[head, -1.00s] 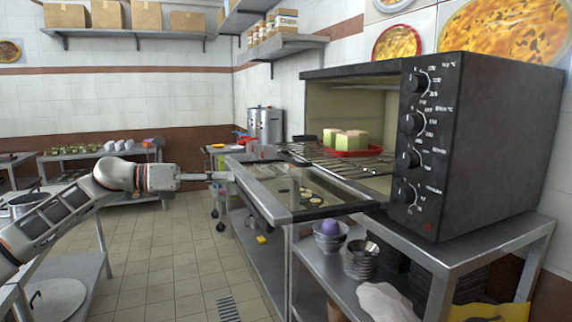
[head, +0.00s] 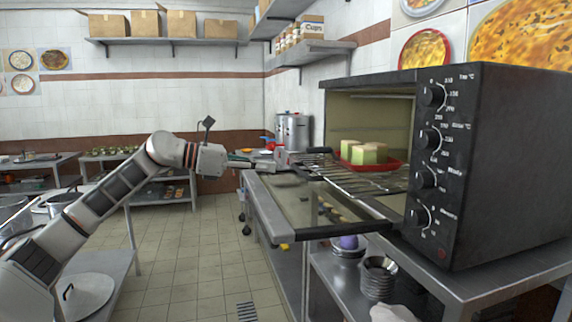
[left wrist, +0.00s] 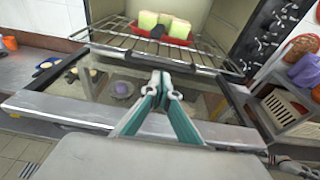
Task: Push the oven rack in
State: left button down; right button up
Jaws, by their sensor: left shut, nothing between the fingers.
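The oven rack (head: 345,178) is a wire grid sticking out of the open oven (head: 370,110) above its lowered glass door (head: 315,208). It also shows in the left wrist view (left wrist: 205,58). A red tray (head: 387,166) with several green-and-cream blocks (head: 362,151) sits on the rack. My left gripper (head: 272,165) is shut and empty, over the door near the rack's front end. In the left wrist view its teal fingers (left wrist: 161,80) point at the rack's front edge; I cannot tell whether they touch. My right gripper is out of view.
The oven stands on a steel table (head: 490,275) with stacked metal bowls (head: 377,278) on the shelf below. A stockpot (head: 292,130) stands behind the door. The tiled floor (head: 200,250) at the left is open.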

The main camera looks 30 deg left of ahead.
aim_at(298, 170)
pick_arm(q)
jog(key=shift+p+x, duration=0.6)
jog(key=shift+x, duration=2.35)
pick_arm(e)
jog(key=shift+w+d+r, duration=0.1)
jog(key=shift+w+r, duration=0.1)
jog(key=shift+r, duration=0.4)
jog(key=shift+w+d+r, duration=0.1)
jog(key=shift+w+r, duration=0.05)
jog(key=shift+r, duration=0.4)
